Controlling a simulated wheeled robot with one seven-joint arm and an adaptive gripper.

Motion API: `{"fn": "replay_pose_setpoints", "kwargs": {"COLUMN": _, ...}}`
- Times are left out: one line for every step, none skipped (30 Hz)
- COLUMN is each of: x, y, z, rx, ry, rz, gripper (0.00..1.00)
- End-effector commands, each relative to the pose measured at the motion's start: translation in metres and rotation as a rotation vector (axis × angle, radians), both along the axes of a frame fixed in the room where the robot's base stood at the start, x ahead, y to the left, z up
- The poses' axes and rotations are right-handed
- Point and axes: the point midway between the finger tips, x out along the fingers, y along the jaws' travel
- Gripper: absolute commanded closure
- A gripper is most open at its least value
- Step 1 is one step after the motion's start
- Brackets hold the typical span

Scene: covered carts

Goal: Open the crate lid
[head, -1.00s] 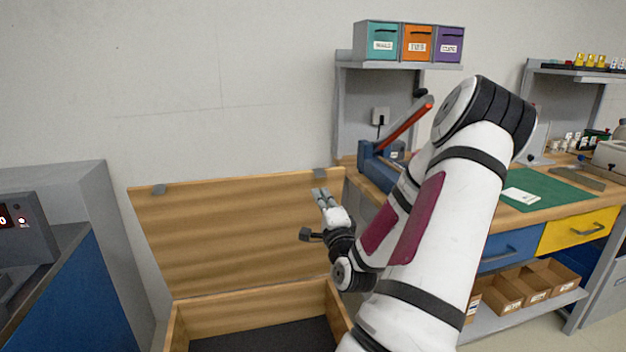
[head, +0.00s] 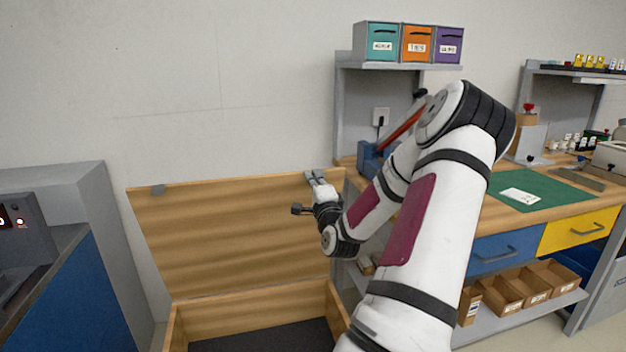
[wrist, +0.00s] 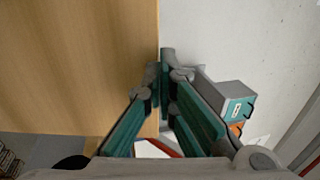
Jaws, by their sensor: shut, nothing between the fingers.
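The wooden crate (head: 250,296) stands at the lower middle of the head view, with its dark inside showing. Its lid (head: 225,235) is raised and stands upright behind the opening, near the wall; it fills the left of the wrist view (wrist: 75,65).
A workbench (head: 520,212) with a blue guillotine-like tool (head: 372,160) stands to the right, close to my arm. A shelf with teal (head: 375,42), orange and purple boxes hangs above. A blue and grey cabinet (head: 85,290) stands at the left.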

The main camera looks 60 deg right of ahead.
Motion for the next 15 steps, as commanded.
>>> {"fn": "replay_pose_setpoints", "kwargs": {"x": 0.002, "y": -0.002, "z": 0.002, "rx": 0.002, "ry": 0.004, "rz": 0.001, "gripper": 1.00}}
{"fn": "replay_pose_setpoints", "kwargs": {"x": 0.004, "y": -0.005, "z": 0.003, "rx": 0.006, "ry": 0.007, "rz": 0.002, "gripper": 1.00}}
{"fn": "replay_pose_setpoints", "kwargs": {"x": 0.008, "y": -0.009, "z": 0.006, "rx": 0.013, "ry": 0.014, "rz": 0.002, "gripper": 1.00}}
{"fn": "replay_pose_setpoints", "kwargs": {"x": 0.011, "y": -0.013, "z": 0.007, "rx": 0.020, "ry": 0.022, "rz": 0.002, "gripper": 1.00}}
{"fn": "replay_pose_setpoints", "kwargs": {"x": 0.015, "y": -0.018, "z": 0.010, "rx": 0.027, "ry": 0.028, "rz": 0.002, "gripper": 1.00}}
{"fn": "replay_pose_setpoints", "kwargs": {"x": 0.021, "y": -0.024, "z": 0.013, "rx": 0.039, "ry": 0.040, "rz": 0.003, "gripper": 1.00}}
{"fn": "replay_pose_setpoints", "kwargs": {"x": 0.025, "y": -0.030, "z": 0.014, "rx": 0.051, "ry": 0.048, "rz": 0.002, "gripper": 1.00}}
{"fn": "replay_pose_setpoints", "kwargs": {"x": 0.030, "y": -0.035, "z": 0.016, "rx": 0.061, "ry": 0.057, "rz": 0.003, "gripper": 1.00}}
{"fn": "replay_pose_setpoints", "kwargs": {"x": 0.036, "y": -0.043, "z": 0.019, "rx": 0.076, "ry": 0.071, "rz": 0.002, "gripper": 1.00}}
{"fn": "replay_pose_setpoints", "kwargs": {"x": 0.041, "y": -0.048, "z": 0.020, "rx": 0.087, "ry": 0.080, "rz": 0.002, "gripper": 1.00}}
{"fn": "replay_pose_setpoints", "kwargs": {"x": 0.045, "y": -0.054, "z": 0.021, "rx": 0.097, "ry": 0.089, "rz": 0.002, "gripper": 1.00}}
{"fn": "replay_pose_setpoints", "kwargs": {"x": 0.052, "y": -0.061, "z": 0.022, "rx": 0.113, "ry": 0.101, "rz": 0.001, "gripper": 1.00}}
{"fn": "replay_pose_setpoints", "kwargs": {"x": 0.056, "y": -0.066, "z": 0.022, "rx": 0.123, "ry": 0.109, "rz": 0.001, "gripper": 1.00}}
{"fn": "replay_pose_setpoints", "kwargs": {"x": 0.061, "y": -0.071, "z": 0.022, "rx": 0.132, "ry": 0.117, "rz": 0.001, "gripper": 1.00}}
{"fn": "replay_pose_setpoints", "kwargs": {"x": 0.066, "y": -0.078, "z": 0.022, "rx": 0.146, "ry": 0.129, "rz": 0.000, "gripper": 1.00}}
